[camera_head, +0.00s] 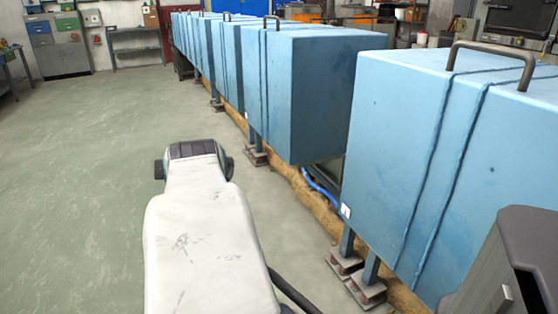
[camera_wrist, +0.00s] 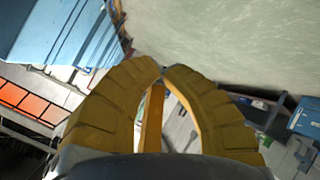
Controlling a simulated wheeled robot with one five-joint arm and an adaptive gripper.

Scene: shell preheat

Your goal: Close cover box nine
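A row of large light-blue cover boxes runs from the near right to the far back in the head view. The nearest cover box (camera_head: 395,140) has a dark curved handle (camera_head: 495,52) on top and a small white label too small to read. A second cover box (camera_head: 310,95) stands behind it across a gap. I cannot tell which box is number nine. In the wrist view, blue boxes (camera_wrist: 65,35) show at the upper left. My gripper (camera_wrist: 161,72) has yellow fingers whose tips meet; nothing shows held between them. It is apart from the boxes and hidden in the head view.
The green floor (camera_head: 80,170) left of the row is clear. Metal feet (camera_head: 345,262) stand under the nearest box. A blue hose (camera_head: 318,185) lies in the gap. A grey cabinet (camera_head: 60,50) and a workbench (camera_head: 135,45) stand at the back left.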

